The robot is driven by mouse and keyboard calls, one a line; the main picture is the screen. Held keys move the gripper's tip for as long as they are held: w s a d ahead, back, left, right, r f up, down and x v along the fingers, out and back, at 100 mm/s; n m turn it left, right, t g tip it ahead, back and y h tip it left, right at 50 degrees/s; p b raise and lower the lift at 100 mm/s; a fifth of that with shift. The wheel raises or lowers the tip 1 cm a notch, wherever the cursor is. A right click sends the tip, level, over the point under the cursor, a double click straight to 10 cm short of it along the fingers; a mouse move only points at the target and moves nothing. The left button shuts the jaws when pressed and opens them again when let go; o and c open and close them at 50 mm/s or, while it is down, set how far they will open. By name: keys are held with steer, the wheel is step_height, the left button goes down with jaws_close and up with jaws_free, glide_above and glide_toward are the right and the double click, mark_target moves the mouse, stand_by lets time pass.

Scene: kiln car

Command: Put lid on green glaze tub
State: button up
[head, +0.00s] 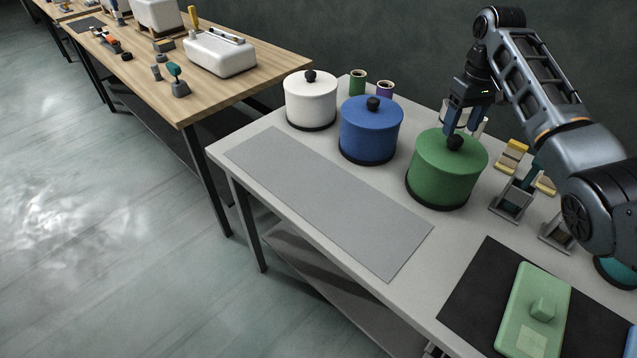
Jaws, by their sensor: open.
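The green glaze tub (441,178) stands upright on the grey table, right of the blue tub. A green lid (430,152) with a black knob (454,143) sits on top of it and looks level. My gripper (461,132) is open directly over the lid, its fingers pointing down around or just above the knob. I cannot tell whether the fingers touch the knob or lid.
A blue tub (369,134) and a white tub (311,103) with black knobs stand to the left. A grey mat (330,203) lies clear in front. A dark mat (480,305) holds a green block-shaped piece (533,310). Small holders (512,204) stand right of the green tub.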

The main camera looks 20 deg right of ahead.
steer(key=shift+r, duration=2.2)
step_height(320, 180, up, 8)
